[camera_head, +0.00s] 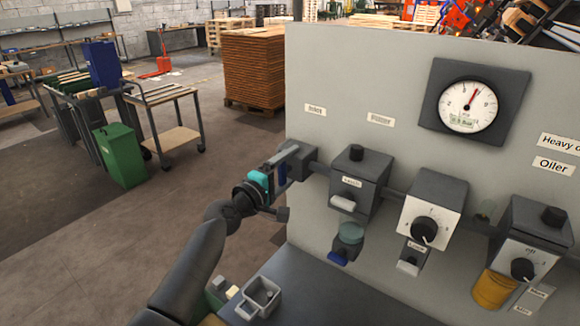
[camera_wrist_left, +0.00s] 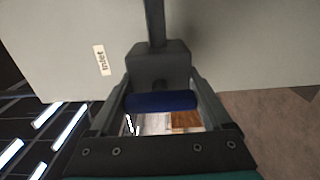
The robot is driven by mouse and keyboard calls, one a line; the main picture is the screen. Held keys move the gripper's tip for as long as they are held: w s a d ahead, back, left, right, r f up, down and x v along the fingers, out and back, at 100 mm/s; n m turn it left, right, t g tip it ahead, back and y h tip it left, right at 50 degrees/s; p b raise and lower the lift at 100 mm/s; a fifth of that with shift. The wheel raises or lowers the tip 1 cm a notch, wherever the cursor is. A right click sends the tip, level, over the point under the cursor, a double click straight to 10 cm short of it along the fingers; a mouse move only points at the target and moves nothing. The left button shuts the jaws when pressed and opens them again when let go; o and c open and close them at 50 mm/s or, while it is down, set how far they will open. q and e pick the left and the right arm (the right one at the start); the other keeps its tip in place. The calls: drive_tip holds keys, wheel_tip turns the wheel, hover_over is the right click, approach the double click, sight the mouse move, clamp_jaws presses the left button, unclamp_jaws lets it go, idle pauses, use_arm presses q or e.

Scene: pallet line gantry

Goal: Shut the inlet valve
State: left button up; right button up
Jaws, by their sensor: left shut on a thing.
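The inlet valve is a dark grey block (camera_head: 306,153) at the left end of the pipe on the grey panel, below the "Inlet" label (camera_head: 315,109). Its blue handle (camera_head: 283,172) shows between the fingers of my left gripper (camera_head: 287,165). In the left wrist view the blue handle (camera_wrist_left: 160,102) lies across the gap between both fingers, in front of the valve block (camera_wrist_left: 158,65). It looks crosswise to the pipe (camera_wrist_left: 154,22) there. My left gripper is shut on the handle. My right gripper is in neither view.
Right of the valve, the pipe carries a filter unit (camera_head: 359,183), a regulator with a black knob (camera_head: 431,220) and an oiler (camera_head: 535,238). A gauge (camera_head: 468,106) is above. A small grey bin (camera_head: 262,294) stands below my left arm. Open floor is to the left.

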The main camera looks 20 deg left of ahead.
use_arm(q)
drive_tip(key=o, duration=1.2)
drive_tip(key=shift+c, duration=0.2)
drive_tip(key=v, duration=1.5)
drive_tip(key=shift+s+b, duration=0.15)
drive_tip(key=shift+b, duration=0.2)
